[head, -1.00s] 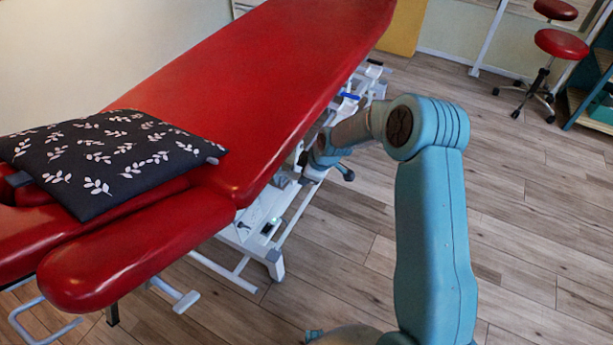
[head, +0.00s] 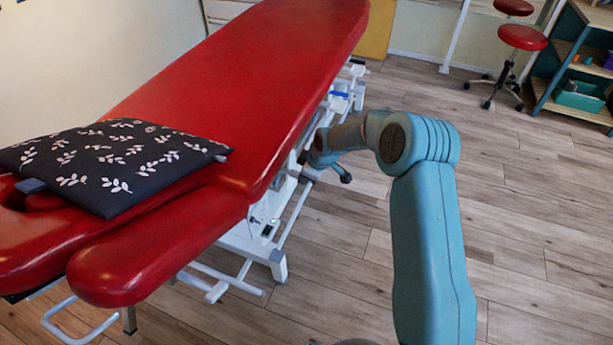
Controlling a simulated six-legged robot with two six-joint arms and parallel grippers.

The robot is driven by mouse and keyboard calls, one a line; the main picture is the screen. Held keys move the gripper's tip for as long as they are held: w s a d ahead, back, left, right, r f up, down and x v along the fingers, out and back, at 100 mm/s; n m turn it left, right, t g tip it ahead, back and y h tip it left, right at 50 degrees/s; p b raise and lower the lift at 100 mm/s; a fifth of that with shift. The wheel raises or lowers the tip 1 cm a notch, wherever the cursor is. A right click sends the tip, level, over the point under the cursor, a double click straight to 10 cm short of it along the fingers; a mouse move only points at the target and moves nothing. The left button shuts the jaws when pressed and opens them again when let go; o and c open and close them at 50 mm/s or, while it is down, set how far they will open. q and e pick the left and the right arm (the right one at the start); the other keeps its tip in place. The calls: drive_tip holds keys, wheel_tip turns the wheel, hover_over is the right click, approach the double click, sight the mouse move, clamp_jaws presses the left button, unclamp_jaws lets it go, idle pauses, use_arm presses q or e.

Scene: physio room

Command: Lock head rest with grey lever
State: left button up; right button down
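The red treatment table (head: 255,75) slants across the view from back centre to front left. Its head rest end (head: 40,235) is at the left, partly covered by a dark leaf-patterned pillow (head: 110,160). A red side pad (head: 150,260) sticks out at the near end. A short pale grey bar (head: 217,291) shows low under this pad; I cannot tell whether it is the grey lever. My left gripper is out of view.
The white under-frame (head: 278,262) stands on the wooden floor (head: 510,215). A pale tube loop (head: 75,325) hangs below the near end. A red stool (head: 522,38) and a shelf (head: 575,70) stand at the back right. Floor on the right is clear.

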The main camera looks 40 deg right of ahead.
drive_tip(key=shift+a, duration=0.1)
idle(0.3)
drive_tip(key=c, duration=0.9)
unclamp_jaws()
drive_tip(key=shift+s+r, duration=0.1)
drive_tip(key=v, duration=1.6)
